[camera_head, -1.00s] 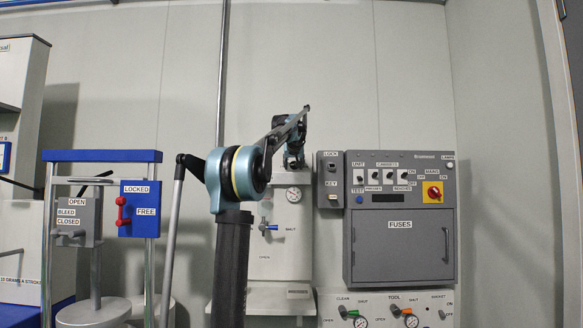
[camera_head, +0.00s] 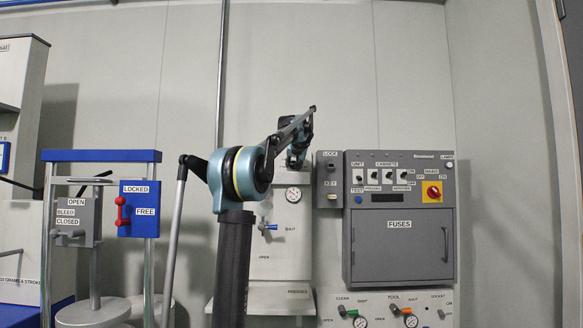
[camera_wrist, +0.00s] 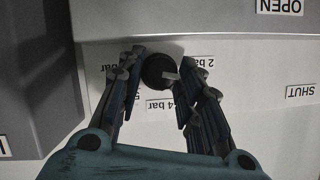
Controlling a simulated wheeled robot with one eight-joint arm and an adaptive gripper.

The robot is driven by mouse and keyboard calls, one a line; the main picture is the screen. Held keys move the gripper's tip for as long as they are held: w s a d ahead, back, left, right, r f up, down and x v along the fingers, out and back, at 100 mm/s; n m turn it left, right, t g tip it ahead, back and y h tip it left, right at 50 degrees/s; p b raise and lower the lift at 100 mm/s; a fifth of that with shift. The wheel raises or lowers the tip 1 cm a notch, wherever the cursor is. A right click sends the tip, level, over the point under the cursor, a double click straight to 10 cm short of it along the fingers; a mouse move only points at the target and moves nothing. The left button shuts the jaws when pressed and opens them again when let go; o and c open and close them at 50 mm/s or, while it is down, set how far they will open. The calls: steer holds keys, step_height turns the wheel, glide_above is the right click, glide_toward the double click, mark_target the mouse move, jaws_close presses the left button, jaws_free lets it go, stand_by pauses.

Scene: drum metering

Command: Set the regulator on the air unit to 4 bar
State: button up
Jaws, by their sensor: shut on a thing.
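The regulator knob (camera_wrist: 157,71) is a round dark knob with a light pointer mark, seen in the wrist view. The mark points right, towards the upside-down "2 bar" label (camera_wrist: 196,62). The "4 bar" label (camera_wrist: 161,104) is just below the knob in that picture, and other bar labels at its left are partly covered by a finger. My gripper (camera_wrist: 160,78) is shut on the knob, with fingers on both sides. In the head view my gripper (camera_head: 297,152) is at the top of the pale air unit (camera_head: 291,254); my arm hides the knob there.
A gauge (camera_head: 293,194) and a blue-handled valve (camera_head: 268,228) are on the pale unit. Close at right are the lock and key box (camera_head: 330,181) and the grey fuse cabinet (camera_head: 404,245). A blue frame (camera_head: 102,156) stands at left.

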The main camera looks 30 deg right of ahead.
steer(key=shift+a, duration=0.15)
steer(key=o, duration=1)
steer(key=shift+w, duration=0.1)
steer(key=shift+c, duration=0.2)
steer(key=v, duration=1.1)
steer(key=shift+s+a, duration=0.25)
steer(key=shift+s, duration=0.05)
steer(key=shift+r, duration=0.15)
